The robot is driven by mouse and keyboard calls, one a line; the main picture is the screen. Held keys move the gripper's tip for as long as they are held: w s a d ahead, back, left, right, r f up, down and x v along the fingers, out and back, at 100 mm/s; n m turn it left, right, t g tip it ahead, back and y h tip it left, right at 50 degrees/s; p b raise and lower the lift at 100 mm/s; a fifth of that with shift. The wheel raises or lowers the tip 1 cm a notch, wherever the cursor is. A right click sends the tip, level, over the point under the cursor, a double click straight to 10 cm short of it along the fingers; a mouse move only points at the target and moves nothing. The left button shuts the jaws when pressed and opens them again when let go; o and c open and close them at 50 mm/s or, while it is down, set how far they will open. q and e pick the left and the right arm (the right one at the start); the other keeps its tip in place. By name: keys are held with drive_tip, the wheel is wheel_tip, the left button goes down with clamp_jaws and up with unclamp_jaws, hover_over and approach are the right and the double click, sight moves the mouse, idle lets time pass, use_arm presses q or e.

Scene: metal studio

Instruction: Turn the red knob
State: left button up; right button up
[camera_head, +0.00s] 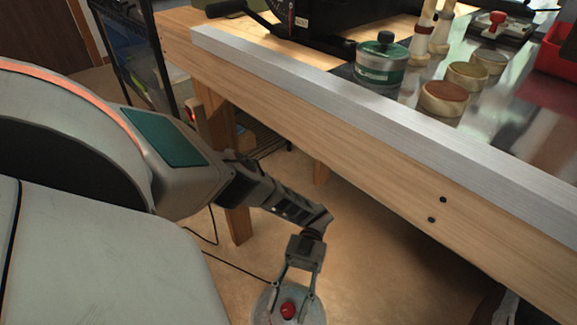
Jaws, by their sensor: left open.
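The red knob (288,310) is small and round and shows at the bottom edge of the head view, on top of a pale grey round base (262,309) that the frame cuts off. My left arm comes in from the left, and its gripper (291,296) points down at the knob. The two thin fingers are apart, one on each side of the knob as seen from here. I cannot tell whether either finger touches it. My right gripper does not show.
A wooden workbench (330,137) with a metal edge strip (300,76) runs diagonally above and right of my left gripper. On it stand a green lidded jar (382,62), round wooden-topped containers (445,97) and a red bin (560,50). Open floor (370,265) lies between gripper and bench.

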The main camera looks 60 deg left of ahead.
sight(289, 309)
use_arm(q)
drive_tip(key=shift+r, duration=3.5)
